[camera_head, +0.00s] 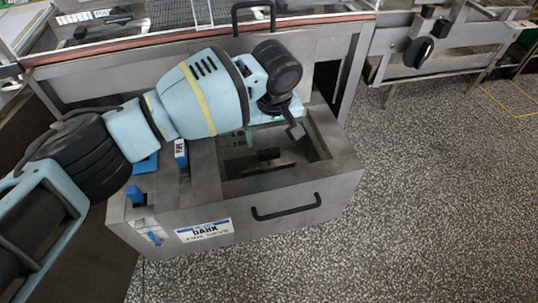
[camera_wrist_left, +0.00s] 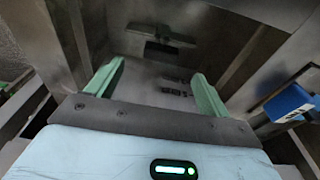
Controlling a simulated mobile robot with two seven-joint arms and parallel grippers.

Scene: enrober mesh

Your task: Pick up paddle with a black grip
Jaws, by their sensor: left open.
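A black bar-shaped piece (camera_head: 268,155), which looks like the paddle's black grip, lies inside the open recess of the steel drawer unit. It also shows in the left wrist view (camera_wrist_left: 160,48), beyond the fingertips; its full shape is hard to make out. My left gripper (camera_head: 249,138) reaches over the recess from the left, mostly hidden behind its own wrist. In the left wrist view its two green fingers (camera_wrist_left: 156,82) stand wide apart with nothing between them. The black piece is apart from them. My right gripper is not in view.
The steel drawer (camera_head: 325,200) has a black front handle (camera_head: 286,208) and a "DARK" label (camera_head: 205,230). A blue-and-white tagged piece (camera_head: 181,152) stands left of the recess and shows in the wrist view (camera_wrist_left: 288,103). Recess walls surround the gripper. Speckled floor (camera_head: 430,190) is open at right.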

